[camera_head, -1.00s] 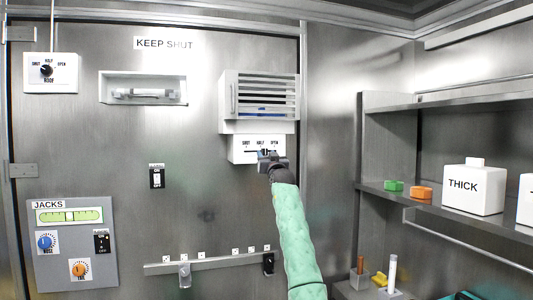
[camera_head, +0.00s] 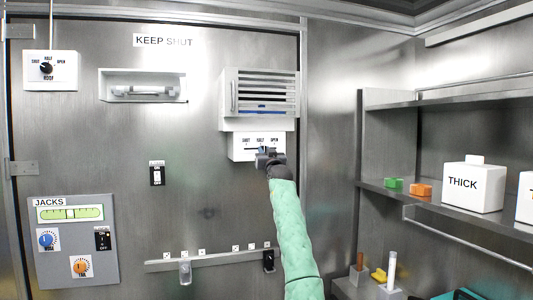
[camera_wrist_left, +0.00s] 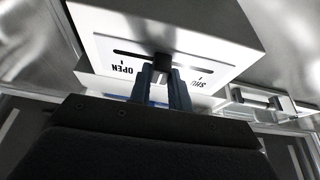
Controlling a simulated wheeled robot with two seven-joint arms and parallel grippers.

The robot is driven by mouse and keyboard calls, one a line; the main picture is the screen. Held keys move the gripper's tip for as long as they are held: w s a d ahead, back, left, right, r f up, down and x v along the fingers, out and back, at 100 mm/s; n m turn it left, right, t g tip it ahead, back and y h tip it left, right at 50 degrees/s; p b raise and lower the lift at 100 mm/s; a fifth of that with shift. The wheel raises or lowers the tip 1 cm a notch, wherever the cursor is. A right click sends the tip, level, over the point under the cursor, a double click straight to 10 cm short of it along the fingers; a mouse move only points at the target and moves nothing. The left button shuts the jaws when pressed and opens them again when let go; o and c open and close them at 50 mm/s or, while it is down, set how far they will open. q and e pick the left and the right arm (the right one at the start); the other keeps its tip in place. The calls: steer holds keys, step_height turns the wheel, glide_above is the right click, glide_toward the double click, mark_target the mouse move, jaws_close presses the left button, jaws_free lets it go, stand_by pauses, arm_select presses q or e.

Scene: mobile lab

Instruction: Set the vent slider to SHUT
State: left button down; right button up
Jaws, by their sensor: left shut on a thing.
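The vent slider panel (camera_head: 240,153) is a white box under the slatted vent (camera_head: 263,98), marked SHUT, HALF and OPEN from left to right. My left gripper (camera_head: 268,154) is at the panel's front. In the left wrist view the panel (camera_wrist_left: 215,60) appears upside down, with OPEN left and SHUT right. There the left gripper's fingers (camera_wrist_left: 161,88) are shut on the dark slider knob (camera_wrist_left: 162,62). The knob sits about midway along the slot, near HALF, whose label is hidden there. My right gripper is not in view.
A white ROOF dial box (camera_head: 51,69), a recessed handle (camera_head: 143,91) and a JACKS panel (camera_head: 74,248) are on the wall at left. A rail with sliding pieces (camera_head: 213,258) runs below. A shelf (camera_head: 455,208) with small blocks and a THICK container (camera_head: 474,188) is at right.

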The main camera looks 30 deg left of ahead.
mark_target(249, 156)
arm_select(q)
steer(key=s+a, duration=0.4)
steer(key=shift+s, duration=0.25)
steer(key=shift+s+a, duration=0.15)
steer(key=shift+s, duration=0.15)
steer(key=shift+s+a, duration=0.1)
steer(key=shift+a, duration=0.05)
steer(key=c, duration=1.3)
jaws_free()
steer(key=shift+s+a, duration=0.1)
steer(key=shift+s+d+f, duration=0.1)
steer(key=shift+d+f, duration=0.15)
steer(key=shift+d, duration=0.05)
steer(key=shift+b+v, duration=1.65)
steer(key=shift+v, duration=1.9)
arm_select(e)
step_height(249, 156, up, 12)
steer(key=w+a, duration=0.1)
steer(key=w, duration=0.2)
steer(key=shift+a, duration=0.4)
arm_select(q)
steer(key=shift+s, duration=0.1)
